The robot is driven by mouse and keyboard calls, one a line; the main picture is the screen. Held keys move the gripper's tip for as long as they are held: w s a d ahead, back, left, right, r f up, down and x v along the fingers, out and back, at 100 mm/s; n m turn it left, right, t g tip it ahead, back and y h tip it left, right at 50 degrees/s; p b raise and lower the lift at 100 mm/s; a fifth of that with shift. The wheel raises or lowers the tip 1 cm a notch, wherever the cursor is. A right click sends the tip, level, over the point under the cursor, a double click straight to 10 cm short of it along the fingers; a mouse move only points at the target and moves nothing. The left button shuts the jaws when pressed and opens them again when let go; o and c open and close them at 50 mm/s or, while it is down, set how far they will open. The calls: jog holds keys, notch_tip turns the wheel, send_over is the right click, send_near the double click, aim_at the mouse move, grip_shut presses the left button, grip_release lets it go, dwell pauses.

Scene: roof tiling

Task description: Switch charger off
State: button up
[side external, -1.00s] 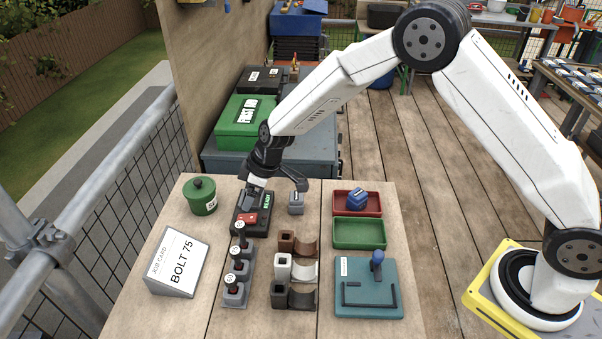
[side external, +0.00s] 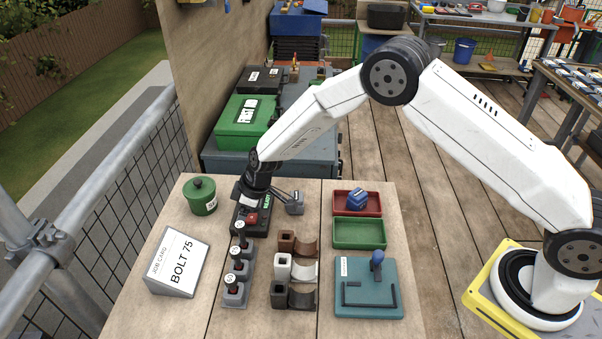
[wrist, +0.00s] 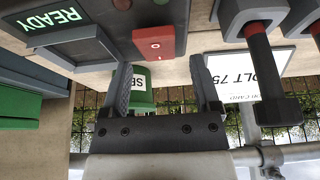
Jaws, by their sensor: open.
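The charger (side external: 240,222) is a black unit on the bench with a green READY display and a red switch (side external: 251,218). In the wrist view the charger (wrist: 88,50) is upside down at the upper left, with the red switch (wrist: 153,42) showing a small white mark. My gripper (wrist: 165,66) is open and empty, and its fingers point toward the switch, apart from it in the picture. In the side view my gripper is just above the charger and covers part of it; its fingertips cannot be made out clearly there.
A green lidded pot (side external: 203,199) stands left of the charger. A grey block (side external: 295,204) is close on the right. Dark bolts in grey holders (side external: 236,290) stand in front, beside the BOLT 75 job card (side external: 178,262). Red (side external: 343,209) and green trays (side external: 360,236) lie further right.

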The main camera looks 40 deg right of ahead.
jog(key=shift+w+a+f, duration=0.15)
jog(key=shift+f, duration=0.3)
jog(key=shift+c, duration=0.2)
grip_shut()
jog(key=shift+r+t+y, duration=0.1)
jog(key=shift+t+y, duration=0.4)
dwell(0.4)
